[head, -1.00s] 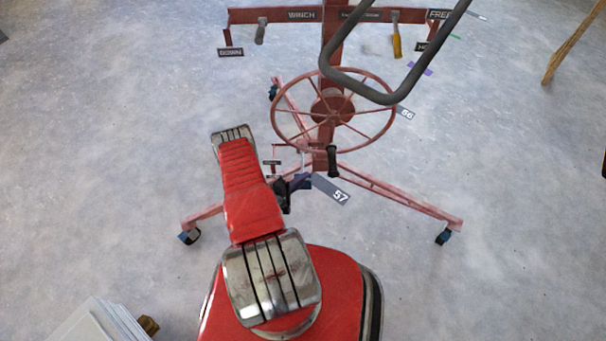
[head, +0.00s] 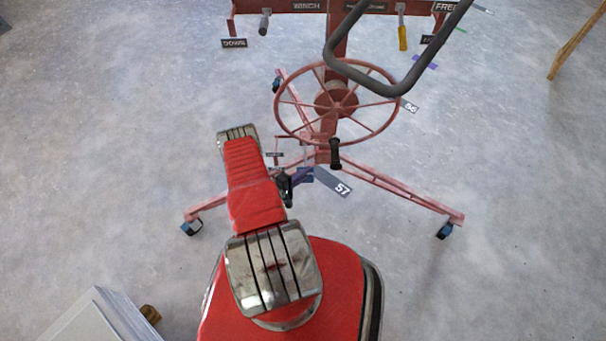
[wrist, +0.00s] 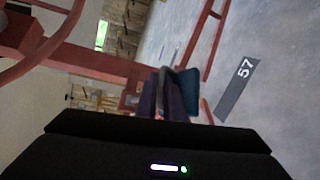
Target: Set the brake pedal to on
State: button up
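The red panel lift's base stands ahead, with its spoked wheel (head: 336,103) above. A small blue part (head: 305,174), which may be the brake pedal, is low beside the post; I cannot read its setting. My gripper (head: 296,183) is low by this part, partly hidden behind my red arm. In the wrist view, dark purplish fingers (wrist: 164,97) stick out past my black gripper body, close together. A blue block (wrist: 190,92) is just behind and right of them. I cannot tell whether the fingers touch it or how far apart they are.
Lift legs (head: 400,190) spread over the floor to blue casters (head: 445,231). A label marked 57 (head: 334,182) is right of the gripper. A grey handle bar (head: 390,85) rises above the wheel. A pale stack (head: 95,318) is at lower left. Open floor lies on both sides.

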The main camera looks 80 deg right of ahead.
jog(key=shift+s+a+f, duration=0.2)
jog(key=shift+a+f, duration=0.25)
jog(key=v, duration=1.3)
jog(key=shift+w+r, duration=0.4)
dwell(0.4)
